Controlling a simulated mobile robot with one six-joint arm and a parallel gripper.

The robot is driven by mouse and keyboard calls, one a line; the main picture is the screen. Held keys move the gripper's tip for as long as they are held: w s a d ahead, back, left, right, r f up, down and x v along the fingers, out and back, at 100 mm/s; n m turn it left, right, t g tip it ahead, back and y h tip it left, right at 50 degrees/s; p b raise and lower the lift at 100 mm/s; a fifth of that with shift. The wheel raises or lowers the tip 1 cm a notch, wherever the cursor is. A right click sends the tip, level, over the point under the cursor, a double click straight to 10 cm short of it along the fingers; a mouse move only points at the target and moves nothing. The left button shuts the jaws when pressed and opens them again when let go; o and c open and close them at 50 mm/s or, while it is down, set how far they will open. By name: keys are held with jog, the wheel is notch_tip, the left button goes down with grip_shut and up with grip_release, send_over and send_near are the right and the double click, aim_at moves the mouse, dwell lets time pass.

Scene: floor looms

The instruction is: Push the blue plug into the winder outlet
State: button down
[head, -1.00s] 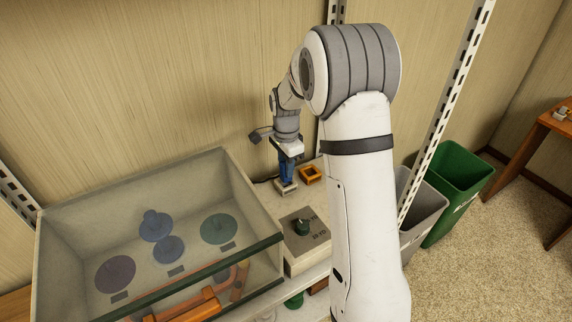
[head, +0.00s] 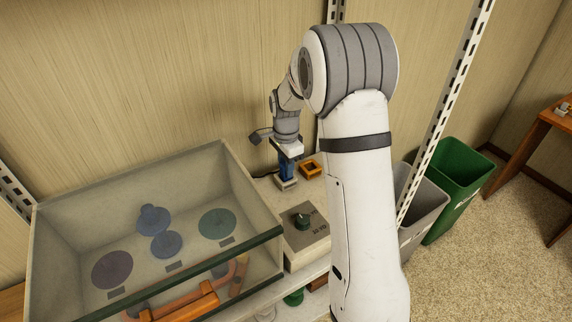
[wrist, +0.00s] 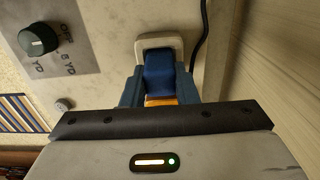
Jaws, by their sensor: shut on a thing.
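The blue plug (wrist: 158,70) is between the fingers of my gripper (wrist: 158,95), which is shut on it. In the wrist view its far end meets the pale frame of the winder outlet (wrist: 143,44); how deep it sits I cannot tell. In the head view my gripper (head: 287,167) points down at the outlet (head: 287,185), with the blue plug partly hidden by the fingers. An orange band shows at the plug's near end in the wrist view.
A grey panel with a dark green knob (head: 302,221) stands in front of the outlet. An orange square holder (head: 311,169) is close on the right. A clear-fronted bin with coloured discs (head: 60,220) is at the left. A black cable (wrist: 202,35) runs beside the outlet.

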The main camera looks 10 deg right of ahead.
jog(key=shift+f, duration=0.4)
jog(key=c, duration=1.1)
grip_release()
jog(key=shift+o, duration=0.2)
jog(key=shift+r, duration=0.15)
notch_tip(320, 180, up, 8)
jog(key=shift+f+b, duration=0.15)
jog(key=shift+b, duration=0.3)
jog(key=s+r+n+t, duration=0.1)
jog(key=s+r+n, duration=0.2)
jog(key=s+n, duration=0.4)
jog(key=s+r+n+t, duration=0.1)
jog(key=s+n, duration=0.6)
jog(key=s, duration=1.4)
jog(key=shift+s+d+r+t, duration=0.3)
jog(key=shift+r+t, duration=0.1)
jog(key=shift+r, duration=0.5)
